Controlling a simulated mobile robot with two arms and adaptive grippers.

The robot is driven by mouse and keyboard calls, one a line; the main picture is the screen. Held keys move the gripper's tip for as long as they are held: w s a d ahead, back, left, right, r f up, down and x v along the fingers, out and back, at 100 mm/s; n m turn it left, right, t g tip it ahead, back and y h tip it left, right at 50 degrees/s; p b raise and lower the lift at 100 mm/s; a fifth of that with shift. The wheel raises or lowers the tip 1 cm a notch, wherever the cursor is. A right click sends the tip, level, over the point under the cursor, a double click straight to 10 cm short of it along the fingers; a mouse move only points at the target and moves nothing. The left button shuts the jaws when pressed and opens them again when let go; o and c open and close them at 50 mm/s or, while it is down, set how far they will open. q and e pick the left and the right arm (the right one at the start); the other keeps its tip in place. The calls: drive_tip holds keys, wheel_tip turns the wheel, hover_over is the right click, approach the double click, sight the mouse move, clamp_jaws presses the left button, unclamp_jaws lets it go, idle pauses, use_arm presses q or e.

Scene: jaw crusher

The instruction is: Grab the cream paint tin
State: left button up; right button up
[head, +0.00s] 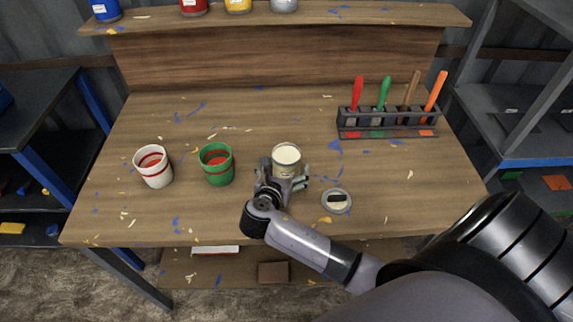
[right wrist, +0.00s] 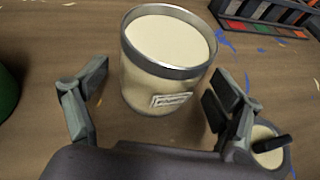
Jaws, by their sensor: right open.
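The cream paint tin (head: 286,156) stands upright and open on the wooden bench, with cream paint inside and a metal rim. It also shows large in the right wrist view (right wrist: 165,70), with a small label on its side. My right gripper (head: 284,180) is open at the near side of the tin. In the right wrist view its two fingers (right wrist: 160,92) are spread to the left and right of the tin's lower near part, with gaps on both sides. My left gripper is not in view.
A round lid with a dark brush or handle (head: 337,201) lies close right of the tin. A green cup (head: 217,164) and a white cup (head: 153,167) stand to the left. A rack of coloured tools (head: 388,120) is at the back right. The bench middle behind the tin is clear.

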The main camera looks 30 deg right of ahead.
sight(286, 157)
drive_tip(key=x, duration=0.2)
drive_tip(key=shift+w+d+f, duration=0.2)
drive_tip(key=shift+w+d, duration=0.05)
drive_tip(key=shift+c, duration=0.4)
drive_tip(key=shift+r, duration=0.1)
drive_tip(key=c, duration=1.7)
